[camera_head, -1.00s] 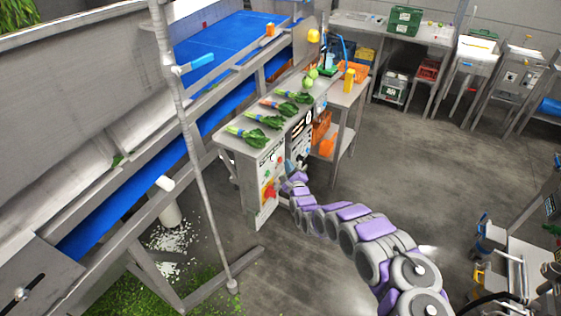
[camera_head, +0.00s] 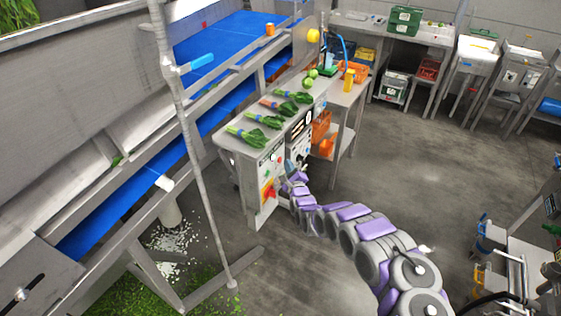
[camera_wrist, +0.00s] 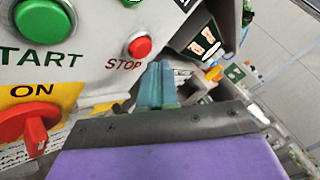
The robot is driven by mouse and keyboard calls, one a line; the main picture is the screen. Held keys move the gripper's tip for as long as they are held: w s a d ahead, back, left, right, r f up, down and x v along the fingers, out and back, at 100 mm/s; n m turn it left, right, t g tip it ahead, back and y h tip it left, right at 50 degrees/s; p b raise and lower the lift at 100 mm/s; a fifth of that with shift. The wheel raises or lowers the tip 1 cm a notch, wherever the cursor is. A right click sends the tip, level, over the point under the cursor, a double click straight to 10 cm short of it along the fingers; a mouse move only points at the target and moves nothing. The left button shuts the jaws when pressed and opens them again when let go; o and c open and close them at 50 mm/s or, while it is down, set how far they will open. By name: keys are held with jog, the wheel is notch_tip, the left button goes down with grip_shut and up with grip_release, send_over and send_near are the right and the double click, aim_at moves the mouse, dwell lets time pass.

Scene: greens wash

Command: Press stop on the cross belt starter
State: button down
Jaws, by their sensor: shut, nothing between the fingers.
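The starter panel is a pale box front (camera_head: 262,203) under the bench end in the head view. In the wrist view it carries a round red button (camera_wrist: 140,47) labelled STOP and a larger green button (camera_wrist: 43,20) labelled START. Below START is a red rotary switch (camera_wrist: 35,130) on a yellow plate marked ON. My gripper (camera_wrist: 158,68) is shut and empty, its teal fingertips just below and right of the STOP button in the picture. I cannot tell the depth gap to it. In the head view my gripper (camera_head: 289,166) is beside the panel's right edge.
Bunches of greens (camera_head: 254,136) lie on the bench top above the panel. A blue belt (camera_head: 225,42) runs behind on the left. Orange crates (camera_head: 321,126) stand on the shelf beyond. A slim grey post (camera_head: 203,190) rises in front.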

jog(key=shift+r, duration=0.1)
jog(key=shift+w+a+p, duration=0.2)
jog(key=shift+a+p, duration=0.15)
jog(key=shift+p, duration=0.15)
jog(key=shift+w+a, duration=0.25)
jog(key=shift+a, duration=0.1)
dwell(0.8)
jog(key=shift+d+r, duration=0.1)
dwell(0.3)
jog(key=shift+s+d+p, duration=0.5)
jog(key=shift+d+p, duration=0.1)
jog(key=shift+p, duration=0.25)
